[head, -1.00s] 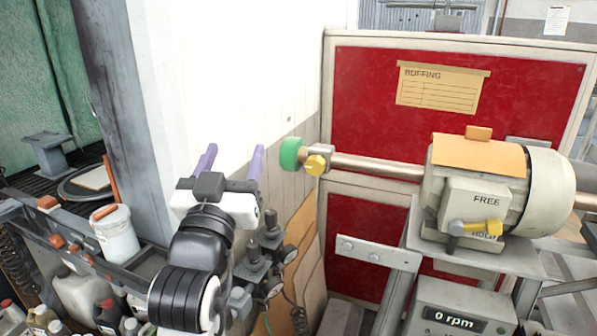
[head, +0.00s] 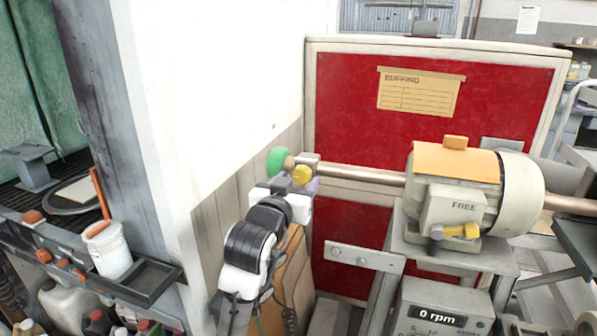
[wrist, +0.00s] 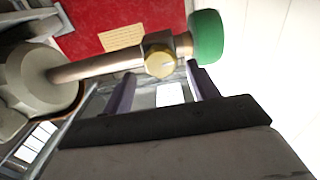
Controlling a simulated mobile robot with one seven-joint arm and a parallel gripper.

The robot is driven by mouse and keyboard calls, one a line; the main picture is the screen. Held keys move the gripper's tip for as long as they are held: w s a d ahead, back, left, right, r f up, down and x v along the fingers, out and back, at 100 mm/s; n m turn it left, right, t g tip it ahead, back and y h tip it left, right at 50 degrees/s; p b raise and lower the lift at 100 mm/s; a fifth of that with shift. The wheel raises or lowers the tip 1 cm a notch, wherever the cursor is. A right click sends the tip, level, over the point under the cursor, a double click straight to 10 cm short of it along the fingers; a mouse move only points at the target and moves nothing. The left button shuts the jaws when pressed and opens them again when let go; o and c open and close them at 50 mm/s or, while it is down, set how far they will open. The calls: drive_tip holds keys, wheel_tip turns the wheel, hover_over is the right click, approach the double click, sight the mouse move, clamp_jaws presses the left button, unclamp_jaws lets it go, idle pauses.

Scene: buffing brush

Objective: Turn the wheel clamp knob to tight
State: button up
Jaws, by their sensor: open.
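The yellow wheel clamp knob (head: 302,175) sits on a grey collar on the motor shaft (head: 360,173), beside the green wheel (head: 279,160) at the shaft's left end. My gripper (head: 290,183) is open and empty, close in front of the knob in the head view, where its fingers are partly hidden. In the wrist view the knob (wrist: 160,62) shows between and just beyond the purple fingertips (wrist: 161,73). The green wheel (wrist: 206,38) is past the right finger. I cannot tell whether a finger touches the knob or collar.
The motor (head: 455,190) stands at right, with a yellow lever (head: 460,231) below its FREE label. A display (head: 437,314) below reads 0 rpm. A red panel (head: 350,100) is behind the shaft. A white wall (head: 215,90) is close on the left.

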sight(302, 175)
drive_tip(key=shift+x, duration=1.15)
drive_tip(key=c, duration=1)
